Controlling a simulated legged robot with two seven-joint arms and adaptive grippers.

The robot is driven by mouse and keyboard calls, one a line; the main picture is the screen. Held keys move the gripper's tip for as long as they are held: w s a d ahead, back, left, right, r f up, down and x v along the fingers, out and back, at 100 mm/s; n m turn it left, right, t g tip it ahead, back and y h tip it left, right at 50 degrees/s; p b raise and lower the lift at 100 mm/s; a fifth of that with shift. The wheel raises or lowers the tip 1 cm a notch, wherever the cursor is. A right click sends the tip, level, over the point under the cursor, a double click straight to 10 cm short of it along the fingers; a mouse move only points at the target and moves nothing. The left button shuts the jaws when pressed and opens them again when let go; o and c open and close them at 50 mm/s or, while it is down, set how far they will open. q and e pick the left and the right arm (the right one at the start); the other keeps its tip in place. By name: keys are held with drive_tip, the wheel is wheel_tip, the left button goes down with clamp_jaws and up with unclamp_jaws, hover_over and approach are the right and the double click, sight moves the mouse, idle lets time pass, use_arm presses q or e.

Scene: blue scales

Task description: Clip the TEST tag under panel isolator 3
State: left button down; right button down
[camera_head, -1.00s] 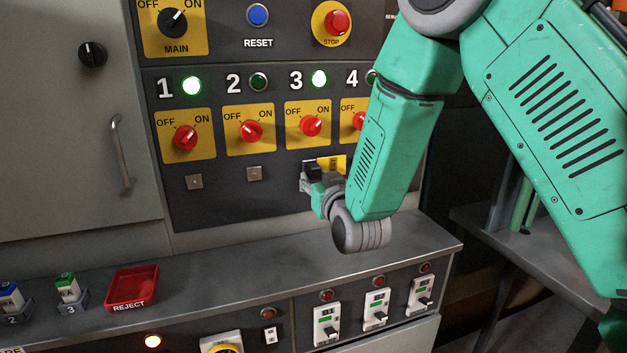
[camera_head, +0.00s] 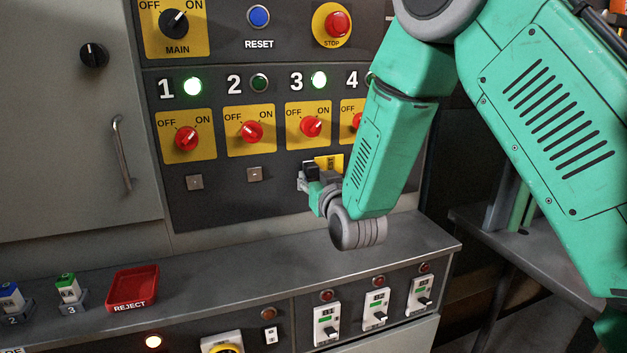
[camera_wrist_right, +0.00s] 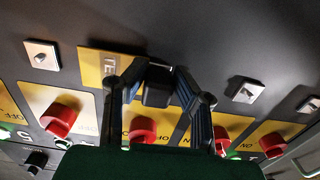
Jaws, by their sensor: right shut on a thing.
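The yellow TEST tag (camera_head: 334,162) is just below isolator 3 (camera_head: 311,126) on the dark panel, partly hidden by my gripper. In the right wrist view the tag (camera_wrist_right: 103,66) shows part of its lettering, beside a black block (camera_wrist_right: 157,88) between my fingers. My right gripper (camera_head: 309,172) is shut on this black part of the tag; it also shows in the right wrist view (camera_wrist_right: 158,86). The mount under isolator 3 is hidden, and I cannot tell whether the tag touches it. My left gripper is not in view.
Square metal plates sit under isolator 1 (camera_head: 195,182) and isolator 2 (camera_head: 254,174). Lamps 1 and 3 glow green. Below is a grey ledge (camera_head: 230,262) with a red REJECT tray (camera_head: 133,285) and small blocks in holders. The ledge's middle is clear.

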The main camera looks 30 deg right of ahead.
drive_tip(key=shift+w+r, duration=0.35)
idle(0.4)
drive_tip(key=c, duration=1.3)
unclamp_jaws()
drive_tip(key=shift+w, duration=0.1)
drive_tip(key=shift+o, duration=0.5)
drive_tip(key=shift+w+f, duration=0.25)
drive_tip(key=shift+s, duration=0.15)
drive_tip(key=v, duration=1.1)
drive_tip(key=shift+s, duration=0.4)
drive_tip(key=shift+f, duration=0.1)
